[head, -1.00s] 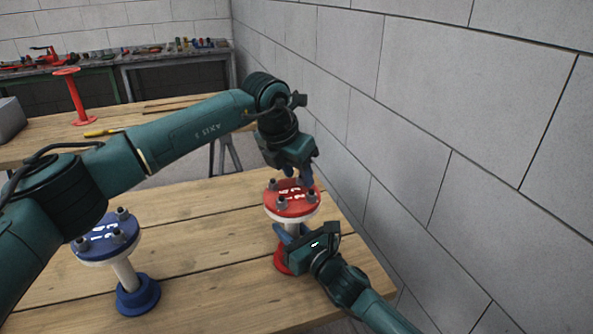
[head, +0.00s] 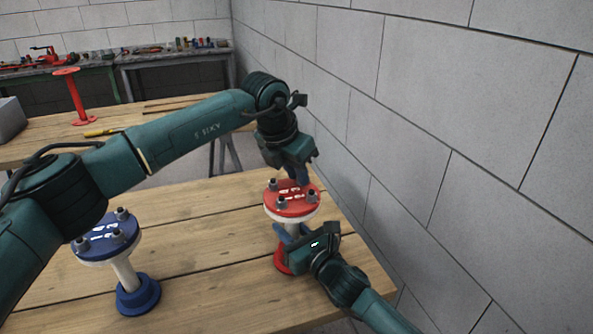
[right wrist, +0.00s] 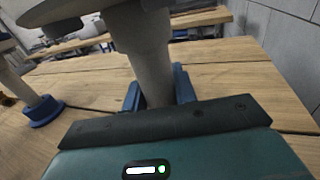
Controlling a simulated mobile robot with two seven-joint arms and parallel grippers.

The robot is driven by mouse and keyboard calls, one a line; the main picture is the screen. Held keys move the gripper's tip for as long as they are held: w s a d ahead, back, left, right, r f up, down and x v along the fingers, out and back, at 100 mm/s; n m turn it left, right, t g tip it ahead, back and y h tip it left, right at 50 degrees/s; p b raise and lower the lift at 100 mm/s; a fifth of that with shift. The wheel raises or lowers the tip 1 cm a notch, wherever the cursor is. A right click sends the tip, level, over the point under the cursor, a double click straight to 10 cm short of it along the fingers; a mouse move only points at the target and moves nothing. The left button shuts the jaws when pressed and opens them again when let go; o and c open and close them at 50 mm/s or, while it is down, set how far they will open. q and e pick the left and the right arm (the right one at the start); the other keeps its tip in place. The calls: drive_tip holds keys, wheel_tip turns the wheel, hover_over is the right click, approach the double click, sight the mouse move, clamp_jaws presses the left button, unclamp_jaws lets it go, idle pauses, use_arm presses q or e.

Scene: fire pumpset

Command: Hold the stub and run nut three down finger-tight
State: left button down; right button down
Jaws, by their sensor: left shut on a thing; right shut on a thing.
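The red-topped stub (head: 290,209) stands upright near the table's right end; its pipe (right wrist: 150,60) fills the middle of the right wrist view. My right gripper (head: 284,233) is shut on this pipe below the flange, its blue fingers on either side. My left gripper (head: 302,181) points down at the far side of the red flange and is shut on a nut there, mostly hidden by the fingers. Other nuts on studs show at the flange's left (head: 273,184), front (head: 281,203) and right (head: 313,197).
A blue-topped stub (head: 106,238) stands on the wooden table (head: 200,255) at left, under my left arm. A block wall (head: 440,130) rises close on the right. Behind, another bench (head: 150,135) carries a red stand (head: 76,97).

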use_arm(q)
drive_tip(key=m, duration=0.2)
drive_tip(key=m+g, duration=0.1)
drive_tip(key=m+h, duration=0.1)
drive_tip(key=m, duration=0.1)
drive_tip(key=shift+w+a+m+g, duration=0.2)
drive_tip(key=shift+w+m+g, duration=0.1)
drive_tip(key=shift+w+g, duration=0.1)
drive_tip(key=shift+w+m+g+h, duration=0.15)
drive_tip(key=shift+m+g, duration=0.3)
drive_tip(key=shift+m, duration=0.8)
drive_tip(key=shift+w+m+g+h, duration=0.15)
drive_tip(key=shift+m+g, duration=0.3)
drive_tip(key=shift+m, duration=0.8)
drive_tip(key=c, duration=1.3)
unclamp_jaws()
drive_tip(key=shift+c, duration=0.2)
drive_tip(key=v, duration=0.7)
drive_tip(key=shift+r, duration=0.3)
drive_tip(key=shift+a, duration=0.1)
